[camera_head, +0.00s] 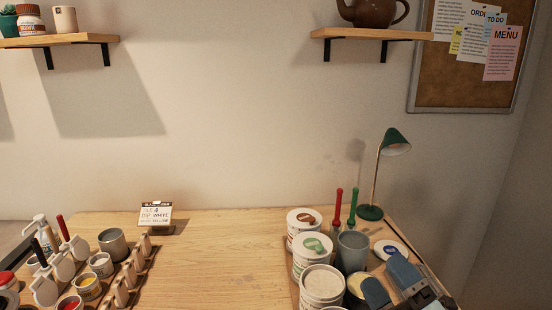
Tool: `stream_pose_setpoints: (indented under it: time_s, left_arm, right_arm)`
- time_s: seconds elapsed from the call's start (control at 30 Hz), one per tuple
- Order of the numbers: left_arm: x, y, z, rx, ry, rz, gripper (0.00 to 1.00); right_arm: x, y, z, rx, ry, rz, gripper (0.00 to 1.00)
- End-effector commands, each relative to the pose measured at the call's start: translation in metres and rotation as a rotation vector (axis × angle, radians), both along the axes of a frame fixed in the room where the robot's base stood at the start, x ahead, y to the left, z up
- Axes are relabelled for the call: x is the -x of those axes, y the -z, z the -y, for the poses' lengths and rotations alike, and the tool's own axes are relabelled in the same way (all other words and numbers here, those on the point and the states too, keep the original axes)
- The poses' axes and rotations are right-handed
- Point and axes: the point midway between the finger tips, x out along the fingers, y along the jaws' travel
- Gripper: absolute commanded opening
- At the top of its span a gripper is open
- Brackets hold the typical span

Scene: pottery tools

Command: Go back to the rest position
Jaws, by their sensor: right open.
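My right gripper (391,283) is at the bottom right corner of the table, with its blue-grey fingers apart and nothing seen between them. It is over or beside the right-hand group of pots, near a white lid with a blue mark (391,250) and a small cream-filled pot (355,285). I cannot tell whether it touches them. The wooden table (220,260) fills the lower middle. My left gripper is not in view.
White tubs (312,247), a grey cup (352,251) with red and green tools, and a green lamp (370,212) crowd the right. Paint pots (88,287), a rack and a sign (156,216) stand at left. The table's middle is clear.

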Motion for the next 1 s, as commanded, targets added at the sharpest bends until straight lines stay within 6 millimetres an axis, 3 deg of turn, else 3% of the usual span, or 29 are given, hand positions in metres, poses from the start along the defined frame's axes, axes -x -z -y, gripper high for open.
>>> stream_pose_setpoints:
  time_s: [0.1, 0.2, 0.3, 0.4, 0.7, 1.0]
  left_arm:
    - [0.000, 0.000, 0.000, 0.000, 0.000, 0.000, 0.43]
    - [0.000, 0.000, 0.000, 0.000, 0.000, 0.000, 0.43]
    - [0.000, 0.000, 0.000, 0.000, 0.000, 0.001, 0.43]
    - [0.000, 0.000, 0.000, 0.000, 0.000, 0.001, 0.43]
    - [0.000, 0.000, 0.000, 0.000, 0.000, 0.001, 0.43]
    - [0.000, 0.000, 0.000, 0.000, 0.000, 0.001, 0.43]
  right_arm:
    - [0.002, 0.046, 0.042, -0.300, 0.178, -0.332, 0.83]
    - [0.020, 0.097, 0.071, -0.526, 0.330, -0.626, 0.83]
    - [0.048, 0.145, 0.087, -0.703, 0.463, -0.889, 0.83]
    - [0.078, 0.179, 0.092, -0.818, 0.564, -1.088, 0.83]
    - [0.156, 0.234, 0.091, -1.000, 0.770, -1.498, 0.83]
    - [0.217, 0.255, 0.082, -1.078, 0.905, -1.772, 0.83]
